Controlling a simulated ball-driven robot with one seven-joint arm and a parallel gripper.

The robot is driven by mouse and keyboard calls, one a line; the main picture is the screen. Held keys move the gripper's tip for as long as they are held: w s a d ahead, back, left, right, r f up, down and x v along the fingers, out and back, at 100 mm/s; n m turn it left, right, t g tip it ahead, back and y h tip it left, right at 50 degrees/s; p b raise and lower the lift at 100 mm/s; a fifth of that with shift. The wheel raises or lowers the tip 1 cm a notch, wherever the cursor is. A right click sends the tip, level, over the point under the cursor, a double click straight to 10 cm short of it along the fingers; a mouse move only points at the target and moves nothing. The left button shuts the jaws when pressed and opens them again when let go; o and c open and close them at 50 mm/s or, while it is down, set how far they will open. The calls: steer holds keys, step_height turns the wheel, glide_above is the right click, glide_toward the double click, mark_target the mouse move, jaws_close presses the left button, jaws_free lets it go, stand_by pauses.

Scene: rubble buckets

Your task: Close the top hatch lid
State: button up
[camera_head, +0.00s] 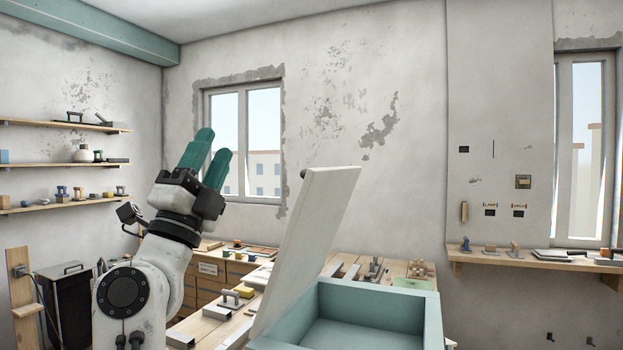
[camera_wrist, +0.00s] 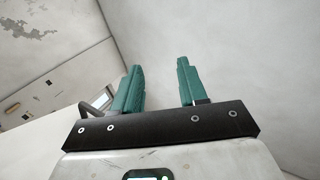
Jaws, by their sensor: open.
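A white hatch lid (camera_head: 306,245) stands raised at the left side of a teal box (camera_head: 420,318), tilted a little to the right at its top. The box is open at the top and its inside looks empty. My gripper (camera_head: 208,150) is left of the lid, pointing up, with its two green fingers apart. The lid and the gripper are apart in the head view. In the wrist view my gripper (camera_wrist: 160,82) is open with nothing between its fingers, facing bare wall and ceiling.
A wooden workbench (camera_head: 188,328) with blocks and tools stands behind and left of the box. Shelves (camera_head: 60,206) with small items hang on the left wall. A wooden ledge (camera_head: 530,260) with tools runs along the right wall. The air above the box is clear.

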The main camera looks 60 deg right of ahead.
steer(key=s+d+f+m+g+y+p, duration=0.1)
steer(key=s+d+m+g+y, duration=0.1)
steer(key=d+m+y, duration=0.1)
steer(key=s+d+f+m+g+y+p, duration=0.1)
steer(key=s+d+m+g+y, duration=0.1)
steer(key=d+y, duration=0.4)
steer(key=s+d+f+m+g+y+p, duration=0.1)
steer(key=s+d+m+g+y+p, duration=0.1)
steer(key=d, duration=0.6)
steer(key=shift+s+d+f+m+y, duration=0.15)
steer(key=shift+s+m+y, duration=0.3)
steer(key=shift+y, duration=0.25)
steer(key=shift+s+d+r+m+y, duration=0.1)
steer(key=shift+s+m+y, duration=0.25)
steer(key=shift+m+y, duration=0.3)
steer(key=shift+c, duration=0.4)
jaws_close()
